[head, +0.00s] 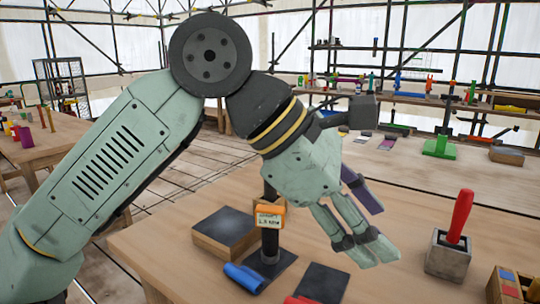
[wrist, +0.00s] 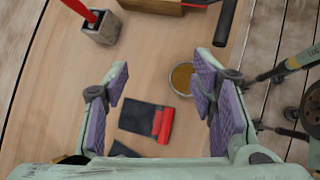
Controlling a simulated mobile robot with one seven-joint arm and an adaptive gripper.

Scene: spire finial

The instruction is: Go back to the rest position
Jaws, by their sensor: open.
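My gripper (head: 376,222) is above the wooden table (head: 410,285) at the end of my bent arm. Its two purple-padded fingers are spread apart in the wrist view (wrist: 160,90), with nothing held between them. Below them, in the wrist view, lie a dark flat pad (wrist: 138,117) and a red roll (wrist: 163,125) at its edge. In the head view, a dark post (head: 270,240) with an orange labelled block (head: 269,215) stands behind and left of my gripper. My wrist hides part of the tabletop.
A grey holder with a red handle (head: 460,215) stands at the right. A blue roll (head: 245,278) and a dark-topped wooden block (head: 225,232) are at the left. The wrist view shows a round bowl (wrist: 183,78). A wooden box (head: 513,287) sits at the lower right.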

